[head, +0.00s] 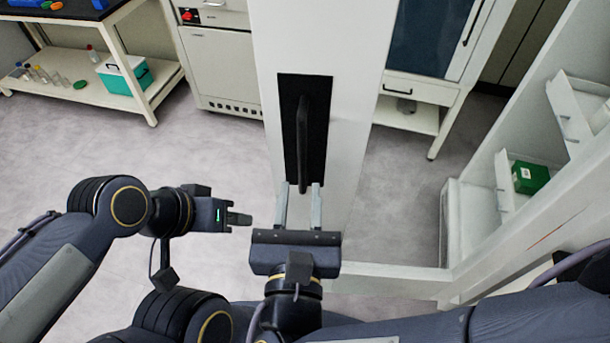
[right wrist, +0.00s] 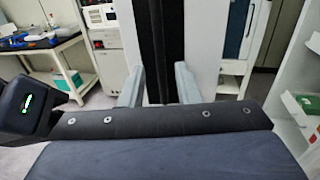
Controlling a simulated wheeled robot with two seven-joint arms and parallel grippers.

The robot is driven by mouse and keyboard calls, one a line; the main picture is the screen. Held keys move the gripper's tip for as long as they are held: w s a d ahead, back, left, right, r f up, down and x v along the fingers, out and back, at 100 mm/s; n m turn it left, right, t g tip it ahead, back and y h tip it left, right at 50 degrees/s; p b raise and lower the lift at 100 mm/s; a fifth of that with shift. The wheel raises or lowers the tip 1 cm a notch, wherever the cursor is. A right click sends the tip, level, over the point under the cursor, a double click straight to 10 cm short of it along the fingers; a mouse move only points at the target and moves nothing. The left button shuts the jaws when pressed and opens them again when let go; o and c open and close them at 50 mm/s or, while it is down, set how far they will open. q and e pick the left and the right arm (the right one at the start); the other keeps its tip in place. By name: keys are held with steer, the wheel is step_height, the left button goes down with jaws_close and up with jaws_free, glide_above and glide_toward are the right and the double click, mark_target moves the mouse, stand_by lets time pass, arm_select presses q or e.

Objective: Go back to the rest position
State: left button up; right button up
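My right gripper (head: 300,187) is open, its two pale fingers apart and pointing at a tall white door panel (head: 345,120). The panel has a black recessed plate with a dark vertical handle (head: 302,140). The handle's lower end lies between or just beyond the fingertips; contact cannot be told. In the right wrist view, the open fingers (right wrist: 158,85) stand on either side of the dark handle strip (right wrist: 160,45). My left gripper (head: 238,219) is left of the right one, over the floor, pointing right and holding nothing visible. Its fingers overlap edge-on, so their opening is unclear.
A white cabinet with an open interior and shelves stands at the right, holding a green box (head: 530,177). A bench (head: 105,80) with a teal container (head: 124,75) and small bottles is at the back left. The grey floor (head: 90,160) at left is clear.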

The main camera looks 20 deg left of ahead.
steer(key=shift+s, duration=0.1)
steer(key=w+d+f+m+g+h, duration=0.3)
steer(key=d+m+g+h, duration=0.15)
steer(key=d+m, duration=0.5)
steer(key=w+d+f+m+g+h, duration=0.35)
steer(key=d+m+h, duration=0.2)
steer(key=d, duration=0.75)
steer(key=s+d+m+g+y, duration=0.2)
steer(key=s+d+m+y, duration=0.1)
steer(key=m, duration=0.9)
steer(key=s+d+m+g+y, duration=0.2)
steer(key=s+m+y, duration=0.3)
steer(key=m, duration=0.8)
steer(key=shift+s+d+f+y+p, duration=0.25)
steer(key=shift+d+y+p, duration=0.2)
steer(key=shift+d+y, duration=0.45)
steer(key=shift+w+a, duration=0.1)
